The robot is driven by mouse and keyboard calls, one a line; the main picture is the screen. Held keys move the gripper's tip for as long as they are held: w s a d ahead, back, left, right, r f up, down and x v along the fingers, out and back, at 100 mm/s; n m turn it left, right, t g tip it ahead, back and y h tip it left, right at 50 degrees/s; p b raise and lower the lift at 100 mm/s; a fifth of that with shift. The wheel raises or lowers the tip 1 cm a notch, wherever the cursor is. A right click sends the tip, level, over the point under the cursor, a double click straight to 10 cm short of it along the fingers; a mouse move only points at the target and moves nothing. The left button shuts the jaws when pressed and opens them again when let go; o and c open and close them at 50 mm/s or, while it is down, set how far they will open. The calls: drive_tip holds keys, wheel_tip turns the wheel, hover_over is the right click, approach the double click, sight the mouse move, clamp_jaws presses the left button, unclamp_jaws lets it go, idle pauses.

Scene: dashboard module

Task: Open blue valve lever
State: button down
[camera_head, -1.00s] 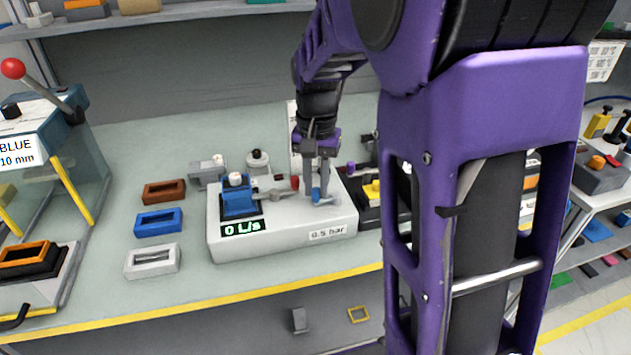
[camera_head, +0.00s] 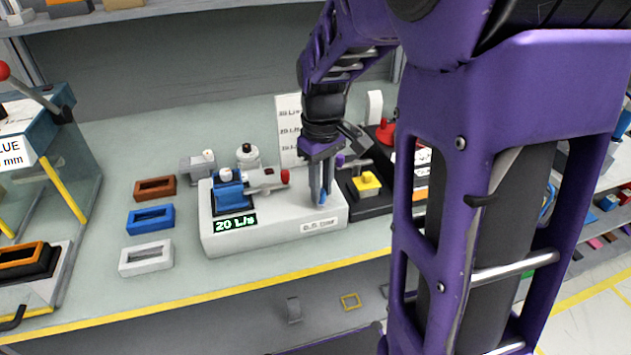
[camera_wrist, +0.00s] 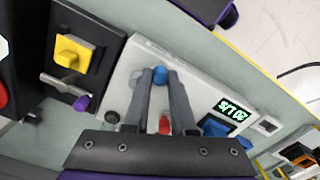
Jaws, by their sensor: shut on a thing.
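The blue valve lever (camera_head: 323,197) is on the front right of a white module (camera_head: 275,235). Only its blue end shows clearly; the rest is mostly hidden by my fingers. My gripper (camera_head: 319,201) points down from above, shut on this lever. In the wrist view the blue end (camera_wrist: 160,74) sits between my fingertips (camera_wrist: 159,79). The module's green display (camera_head: 235,224) reads 20 L/s. A label on its front right seems to read 0.5 bar but is blurred.
A red-tipped lever (camera_head: 285,176) and a blue fitting (camera_head: 229,193) sit left of my gripper on the module. A black unit with a yellow knob (camera_head: 366,183) stands close on the right. Brown, blue and white frames lie to the left.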

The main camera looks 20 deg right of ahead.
drive_tip(key=n, duration=0.2)
drive_tip(key=d+n, duration=0.2)
drive_tip(key=n, duration=0.1)
drive_tip(key=shift+s+n+p, duration=0.25)
drive_tip(key=shift+n+p, duration=0.05)
drive_tip(key=shift+p, duration=0.1)
idle(0.4)
drive_tip(key=c, duration=0.7)
unclamp_jaws()
drive_tip(key=shift+c, duration=0.2)
drive_tip(key=shift+r, duration=0.15)
wheel_tip(320, 180, up, 17)
drive_tip(key=p, duration=0.2)
drive_tip(key=shift+r, duration=0.1)
